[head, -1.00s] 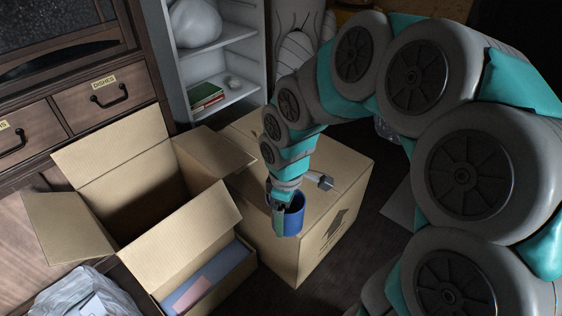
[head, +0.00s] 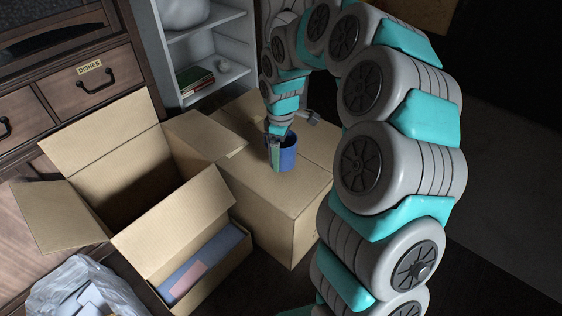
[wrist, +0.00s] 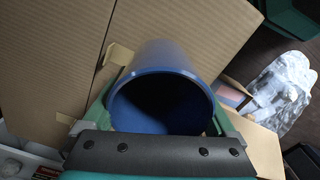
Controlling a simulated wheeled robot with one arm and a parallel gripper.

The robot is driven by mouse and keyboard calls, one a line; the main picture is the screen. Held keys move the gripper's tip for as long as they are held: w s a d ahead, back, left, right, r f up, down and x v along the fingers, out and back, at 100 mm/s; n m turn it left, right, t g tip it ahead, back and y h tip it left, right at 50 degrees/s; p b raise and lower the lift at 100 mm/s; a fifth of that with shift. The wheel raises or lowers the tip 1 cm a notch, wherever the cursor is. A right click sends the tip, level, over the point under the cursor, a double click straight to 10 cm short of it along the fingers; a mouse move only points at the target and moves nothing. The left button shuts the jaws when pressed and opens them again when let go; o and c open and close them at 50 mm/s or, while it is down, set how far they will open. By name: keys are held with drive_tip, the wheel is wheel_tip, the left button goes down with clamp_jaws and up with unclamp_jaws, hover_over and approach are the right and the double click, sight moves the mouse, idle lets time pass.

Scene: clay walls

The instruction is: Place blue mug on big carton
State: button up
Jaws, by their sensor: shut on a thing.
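The blue mug (head: 289,157) is upright in the head view, over the top of the big closed carton (head: 276,213). My gripper (head: 275,151) is shut on the mug, with a finger at its left side. I cannot tell whether the mug's base touches the carton top or hangs just above it. In the wrist view the mug (wrist: 165,88) sits between the two green fingers, its dark open mouth facing the camera. Cardboard fills much of the view behind it.
An open empty-looking carton (head: 75,146) with raised flaps stands left of the big carton. A box with blue and pink items (head: 203,262) is in front. A plastic bag (head: 80,290) lies at lower left. A shelf unit (head: 218,92) and a drawer cabinet (head: 92,88) stand behind.

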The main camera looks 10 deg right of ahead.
drive_tip(key=shift+f, duration=1.8)
drive_tip(key=shift+f, duration=0.2)
drive_tip(key=o, duration=1.4)
drive_tip(key=shift+c, duration=0.2)
wheel_tip(320, 180, up, 11)
drive_tip(key=s+a+r+m, duration=0.1)
drive_tip(key=s+r+m, duration=0.1)
drive_tip(key=s+r, duration=0.35)
drive_tip(key=s+d+f+m+g, duration=0.1)
drive_tip(key=s+m, duration=0.8)
drive_tip(key=s, duration=2.1)
wheel_tip(320, 180, down, 2)
drive_tip(key=shift+s+m+g+p, duration=0.15)
drive_tip(key=shift+m+g+p, duration=0.15)
drive_tip(key=shift+g+p, duration=0.1)
